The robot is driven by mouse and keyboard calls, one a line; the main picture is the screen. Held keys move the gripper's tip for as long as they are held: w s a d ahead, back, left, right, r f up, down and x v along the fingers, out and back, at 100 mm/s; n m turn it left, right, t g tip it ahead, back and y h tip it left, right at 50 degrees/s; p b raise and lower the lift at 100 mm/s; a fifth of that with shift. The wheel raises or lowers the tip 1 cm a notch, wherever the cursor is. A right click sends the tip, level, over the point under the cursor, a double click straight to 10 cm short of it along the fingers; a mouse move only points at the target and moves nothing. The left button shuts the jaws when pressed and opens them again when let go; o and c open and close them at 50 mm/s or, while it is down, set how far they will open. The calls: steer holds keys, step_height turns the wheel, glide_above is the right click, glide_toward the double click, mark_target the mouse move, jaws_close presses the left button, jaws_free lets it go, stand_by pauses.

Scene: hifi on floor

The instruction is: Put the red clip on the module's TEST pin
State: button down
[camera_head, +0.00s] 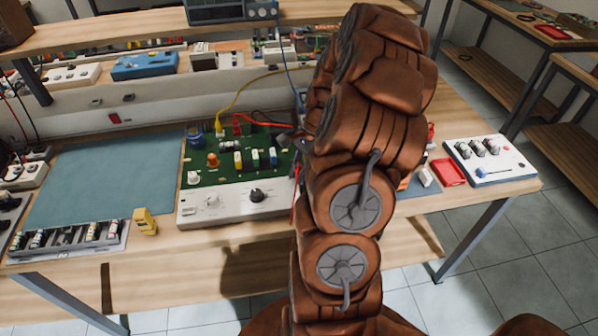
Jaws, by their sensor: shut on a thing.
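The module is a green circuit board (217,173) with a white control panel (222,207) along its front, on the wooden bench. It carries several small coloured parts and posts. I cannot read which pin is TEST. My gripper (287,138) is a small dark shape at the board's right back edge, mostly hidden by my brown arm. It is shut on what seems to be the red clip, which is too small and covered to make out. A thin red lead (296,190) hangs just below it. Another red piece (237,123) with a red wire sits at the board's back.
A teal mat (105,178) lies left of the module. A yellow block (145,221) and a tray of parts (68,241) are near the front edge. A white box with knobs (490,160) and a red tray (448,172) stand right. Yellow and blue cables run behind.

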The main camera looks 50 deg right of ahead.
steer(key=c, duration=1)
jaws_free()
steer(key=v, duration=1.2)
